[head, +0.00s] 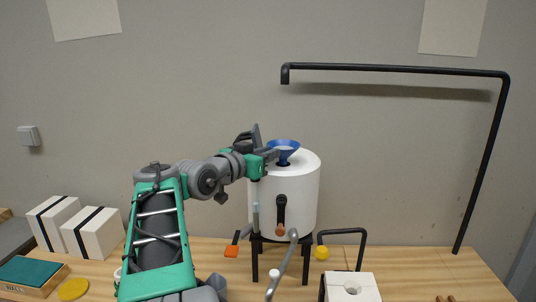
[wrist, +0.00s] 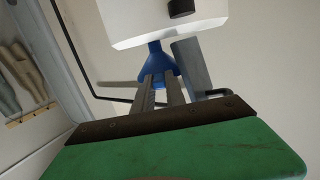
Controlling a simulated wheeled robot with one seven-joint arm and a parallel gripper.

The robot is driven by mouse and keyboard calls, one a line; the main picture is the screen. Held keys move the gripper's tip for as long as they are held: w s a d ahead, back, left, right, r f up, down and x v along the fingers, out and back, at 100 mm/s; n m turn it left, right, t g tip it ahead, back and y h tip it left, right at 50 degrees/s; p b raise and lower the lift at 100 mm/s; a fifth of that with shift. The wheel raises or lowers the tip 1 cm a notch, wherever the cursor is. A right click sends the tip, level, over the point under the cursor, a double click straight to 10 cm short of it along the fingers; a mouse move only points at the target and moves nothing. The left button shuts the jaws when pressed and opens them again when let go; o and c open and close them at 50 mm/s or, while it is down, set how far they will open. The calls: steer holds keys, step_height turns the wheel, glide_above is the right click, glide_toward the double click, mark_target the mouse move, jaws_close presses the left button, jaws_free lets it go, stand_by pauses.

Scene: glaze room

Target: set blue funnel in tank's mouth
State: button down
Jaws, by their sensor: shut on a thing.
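The blue funnel (head: 283,146) is upright, wide end up, over the top of the white tank (head: 296,205). Its stem points down at the dark mouth (head: 283,164) in the tank's lid; I cannot tell whether the tip is inside the mouth or just above it. My gripper (head: 271,155) reaches in from the left and is shut on the funnel. In the wrist view the picture is turned over: the funnel (wrist: 157,56) sits at the ends of my fingers (wrist: 160,88), its narrow end toward the white tank (wrist: 150,22).
The tank stands on a black stand (head: 255,262) on the wooden table (head: 420,270), with a black tap (head: 281,208) in front. A black pipe (head: 400,68) arches at the right. White boxes (head: 95,232) stand at the left. A white block (head: 351,287) is at the front.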

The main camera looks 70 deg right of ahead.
stand_by(0.4)
steer(key=shift+f+b, duration=0.35)
steer(key=shift+b, duration=0.1)
steer(key=shift+f+b, duration=0.9)
steer(key=shift+b, duration=0.25)
stand_by(0.3)
steer(key=c, duration=1.3)
jaws_free()
steer(key=shift+s+a+r, duration=0.1)
steer(key=b+v, duration=0.2)
steer(key=v, duration=0.5)
steer(key=shift+a, duration=0.35)
